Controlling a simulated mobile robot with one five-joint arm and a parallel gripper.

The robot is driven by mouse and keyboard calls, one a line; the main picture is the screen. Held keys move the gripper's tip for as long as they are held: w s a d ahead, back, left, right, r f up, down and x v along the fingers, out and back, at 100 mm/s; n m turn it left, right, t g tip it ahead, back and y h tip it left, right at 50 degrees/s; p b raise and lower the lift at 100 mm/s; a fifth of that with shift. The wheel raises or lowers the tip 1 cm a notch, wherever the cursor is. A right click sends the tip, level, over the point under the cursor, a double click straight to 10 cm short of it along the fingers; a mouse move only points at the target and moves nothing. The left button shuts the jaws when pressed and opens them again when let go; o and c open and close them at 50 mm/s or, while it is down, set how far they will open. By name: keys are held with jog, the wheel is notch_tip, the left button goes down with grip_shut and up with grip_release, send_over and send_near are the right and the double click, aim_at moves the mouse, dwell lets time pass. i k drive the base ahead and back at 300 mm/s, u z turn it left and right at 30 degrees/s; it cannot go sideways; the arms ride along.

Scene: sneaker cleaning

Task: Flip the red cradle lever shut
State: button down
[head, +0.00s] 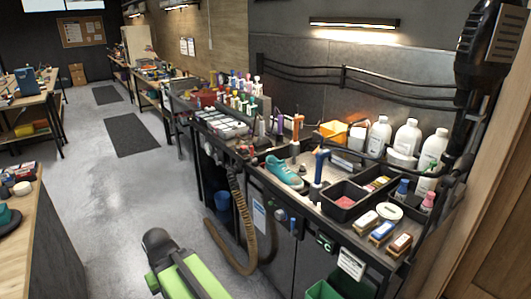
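A teal sneaker (285,172) with a pale sole lies on the grey workbench in the head view. An orange-red upright handle (297,127) stands just behind it on a pale base; it may be the red cradle lever. A similar blue handle (320,165) stands upright at the sneaker's front right. The cradle itself is too small to make out.
A black bin (344,201) and several brushes (382,232) sit on the bench's right. White bottles (379,136) stand behind. A brown hose (238,222) hangs in front. A green-and-black body (182,276) is at the bottom. The grey floor (120,190) is clear on the left.

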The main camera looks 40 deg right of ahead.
aim_at(251, 147)
jog(key=z, duration=0.1)
jog(key=i, duration=1)
jog(key=u, duration=0.05)
